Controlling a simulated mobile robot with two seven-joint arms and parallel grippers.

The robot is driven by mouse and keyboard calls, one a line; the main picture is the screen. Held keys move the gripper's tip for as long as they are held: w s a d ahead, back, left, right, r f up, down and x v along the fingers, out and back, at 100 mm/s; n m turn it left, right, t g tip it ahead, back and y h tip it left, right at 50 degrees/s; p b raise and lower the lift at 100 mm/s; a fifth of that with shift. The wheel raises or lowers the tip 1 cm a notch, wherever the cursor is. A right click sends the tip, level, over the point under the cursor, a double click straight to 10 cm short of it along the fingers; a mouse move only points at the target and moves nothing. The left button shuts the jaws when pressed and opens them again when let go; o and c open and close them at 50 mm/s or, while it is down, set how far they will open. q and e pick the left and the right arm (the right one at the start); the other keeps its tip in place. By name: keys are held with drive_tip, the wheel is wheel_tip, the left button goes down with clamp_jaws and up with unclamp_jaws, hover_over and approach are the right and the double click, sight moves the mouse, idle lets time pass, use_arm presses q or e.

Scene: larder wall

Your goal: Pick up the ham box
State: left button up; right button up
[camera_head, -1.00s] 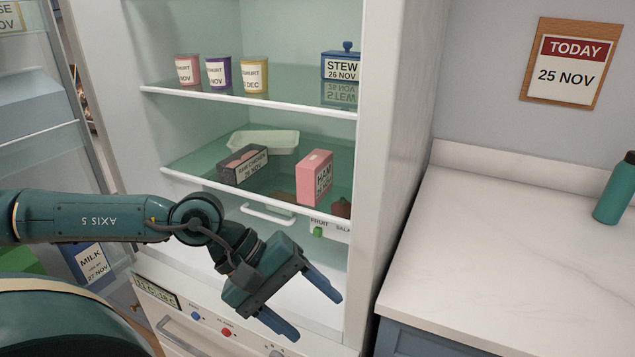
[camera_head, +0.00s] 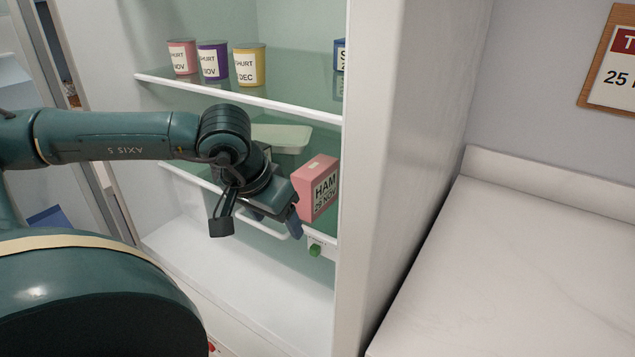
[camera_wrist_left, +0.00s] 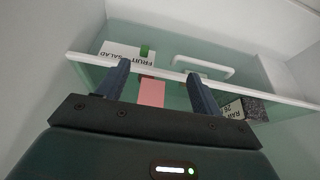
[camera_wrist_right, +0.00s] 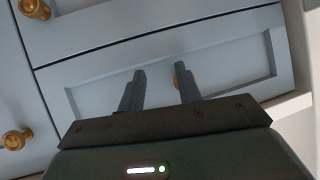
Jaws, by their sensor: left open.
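My left gripper (camera_head: 275,222) is open and empty, just left of and in front of the ham box, near the shelf's front rail. In the left wrist view the pink ham box (camera_wrist_left: 151,92) shows between the two spread fingers (camera_wrist_left: 158,70), apart from them as far as I can tell. My right gripper (camera_wrist_right: 160,70) is open and empty, facing grey drawer fronts.
The raw chicken box (camera_wrist_left: 240,108) stands close by on the same shelf, mostly hidden by my arm in the head view. A pale tray (camera_head: 282,137) is behind. Yogurt pots (camera_head: 213,60) stand on the upper shelf. The fridge's right wall (camera_head: 400,150) is close beside the ham.

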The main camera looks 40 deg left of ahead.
sight(306, 196)
use_arm(q)
drive_tip(key=w+p, duration=0.1)
drive_tip(key=w, duration=0.2)
drive_tip(key=w+p, duration=0.1)
drive_tip(key=w, duration=0.2)
drive_tip(key=w+a+p, duration=0.1)
drive_tip(key=w, duration=0.2)
drive_tip(key=shift+f+p, duration=0.25)
drive_tip(key=shift+p, duration=0.05)
drive_tip(key=shift+w+f, duration=0.1)
drive_tip(key=shift+f, duration=0.25)
use_arm(e)
drive_tip(key=shift+w+d+r+h, duration=0.1)
drive_tip(key=shift+d+r+h, duration=0.3)
drive_tip(key=shift+r, duration=0.45)
use_arm(q)
drive_tip(key=c, duration=1.2)
use_arm(e)
drive_tip(key=shift+r, duration=0.15)
